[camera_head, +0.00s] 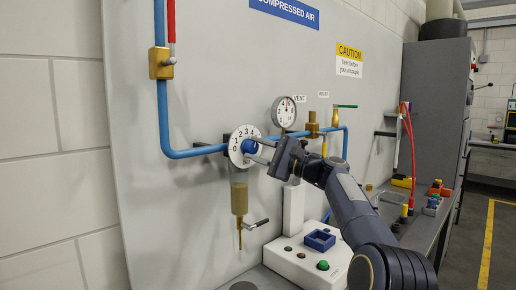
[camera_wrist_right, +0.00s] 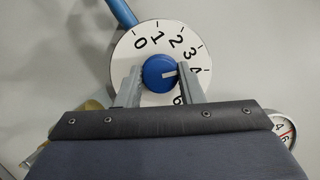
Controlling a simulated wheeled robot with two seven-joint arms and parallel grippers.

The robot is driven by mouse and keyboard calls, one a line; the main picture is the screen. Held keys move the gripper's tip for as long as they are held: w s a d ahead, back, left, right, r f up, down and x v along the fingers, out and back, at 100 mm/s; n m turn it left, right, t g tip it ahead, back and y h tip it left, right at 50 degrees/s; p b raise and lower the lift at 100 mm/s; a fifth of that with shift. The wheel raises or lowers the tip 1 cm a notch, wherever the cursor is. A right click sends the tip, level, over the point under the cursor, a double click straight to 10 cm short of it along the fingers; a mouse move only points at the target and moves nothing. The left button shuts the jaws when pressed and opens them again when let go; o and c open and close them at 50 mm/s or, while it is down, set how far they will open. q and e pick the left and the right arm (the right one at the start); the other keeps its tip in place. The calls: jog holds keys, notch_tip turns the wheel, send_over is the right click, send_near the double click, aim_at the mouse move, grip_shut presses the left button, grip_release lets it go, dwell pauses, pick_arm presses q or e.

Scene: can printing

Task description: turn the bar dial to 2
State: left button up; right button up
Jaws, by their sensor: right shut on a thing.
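The bar dial (camera_head: 236,146) is a white numbered disc on the blue pipe, with a blue knob (camera_head: 250,146) at its centre. In the right wrist view the dial (camera_wrist_right: 125,55) shows 0, 1, 2, 3 and 4 running clockwise, with a 6 partly visible lower down. The white mark on the blue knob (camera_wrist_right: 158,70) points right, at about 4. My right gripper (camera_wrist_right: 160,76) is shut on the knob, one finger on each side. It also shows in the head view (camera_head: 261,149), reaching in from the right. My left gripper is in neither view.
A pressure gauge (camera_head: 284,111) sits right of the dial. A filter bowl (camera_head: 239,197) hangs below it. A green-handled valve (camera_head: 335,117) is farther right. A white machine box (camera_head: 305,258) with buttons stands below my right arm.

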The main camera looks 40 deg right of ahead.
jog(key=n+g+p, duration=0.1)
jog(key=n, duration=0.2)
jog(key=r+n+g+p, duration=0.1)
jog(key=n, duration=0.1)
jog(key=shift+n+p, duration=0.3)
jog(key=shift+n, duration=0.1)
jog(key=shift+n+g+h+p, duration=0.3)
jog(key=shift+n+g+p, duration=0.5)
jog(key=shift+n, duration=1.1)
jog(key=o, duration=0.9)
jog(key=shift+o, duration=0.5)
jog(key=shift+w+f, duration=0.2)
jog(key=shift+w, duration=0.05)
jog(key=shift+s, duration=0.15)
jog(key=shift+s+d, duration=0.25)
jog(key=shift+s, duration=0.05)
jog(key=b+v, duration=0.1)
jog(key=v, duration=0.5)
jog(key=shift+s+d, duration=0.15)
jog(key=shift+s, duration=0.3)
